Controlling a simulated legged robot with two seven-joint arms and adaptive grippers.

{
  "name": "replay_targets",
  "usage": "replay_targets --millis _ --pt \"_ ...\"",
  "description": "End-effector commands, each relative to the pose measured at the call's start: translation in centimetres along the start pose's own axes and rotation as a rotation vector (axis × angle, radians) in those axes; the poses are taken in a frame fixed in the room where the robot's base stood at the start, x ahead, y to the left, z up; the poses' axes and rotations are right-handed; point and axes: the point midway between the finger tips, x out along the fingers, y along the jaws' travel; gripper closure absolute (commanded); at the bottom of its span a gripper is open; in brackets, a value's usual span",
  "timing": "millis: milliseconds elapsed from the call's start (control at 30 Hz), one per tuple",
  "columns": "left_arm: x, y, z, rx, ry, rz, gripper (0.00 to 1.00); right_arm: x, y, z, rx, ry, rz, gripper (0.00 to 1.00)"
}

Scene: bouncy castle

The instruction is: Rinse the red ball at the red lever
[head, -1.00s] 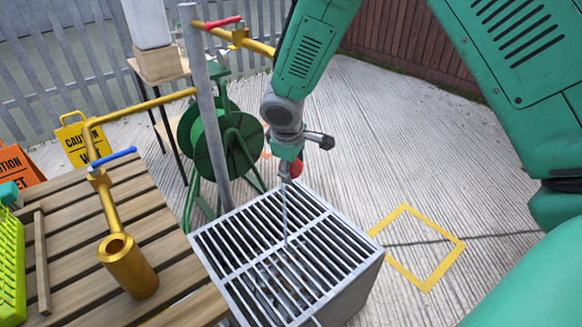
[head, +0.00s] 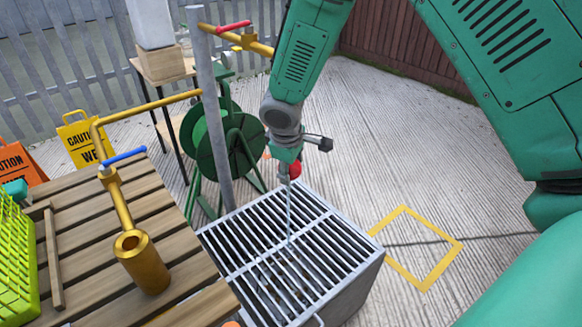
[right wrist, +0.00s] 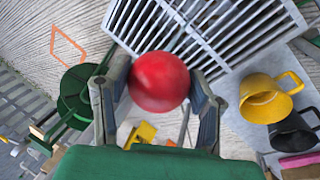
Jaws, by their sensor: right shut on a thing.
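The red ball (right wrist: 158,82) sits between the two fingers of my right gripper (right wrist: 157,98) in the right wrist view, and the gripper is shut on it. In the head view the ball (head: 295,169) shows partly beside my right gripper (head: 288,172), above the grey metal grate (head: 268,262). A thin pale streak, like water (head: 289,215), runs from the gripper down to the grate. The red lever (head: 234,26) sits on a brass pipe at the top, behind my right arm. That pipe's outlet is hidden by the arm. My left gripper is not in view.
A brass tap with a blue lever (head: 123,158) stands over the slatted wooden table (head: 100,235) at left. A green hose reel (head: 205,140) and a grey post (head: 210,100) stand behind the grate. Yellow (right wrist: 262,98) and black mugs (right wrist: 293,133) show in the wrist view.

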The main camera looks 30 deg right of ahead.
Motion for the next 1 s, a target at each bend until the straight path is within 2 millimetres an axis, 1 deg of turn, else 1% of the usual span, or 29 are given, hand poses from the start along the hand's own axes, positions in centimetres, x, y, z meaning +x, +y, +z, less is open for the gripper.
replay_targets --millis 167,267,700,1000 --pt "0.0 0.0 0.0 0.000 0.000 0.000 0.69 0.3 0.2 0.2 0.003 0.001 -0.005 0.70" --pt "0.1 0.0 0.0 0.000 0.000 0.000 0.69 0.3 0.0 0.5 0.002 0.003 -0.006 0.70" --pt "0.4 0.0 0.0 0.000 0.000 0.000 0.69 -1.1 -3.2 2.0 -0.001 0.000 0.000 0.70" --pt "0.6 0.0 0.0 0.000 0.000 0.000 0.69 -1.5 -4.8 3.5 0.001 0.002 -0.004 0.70"
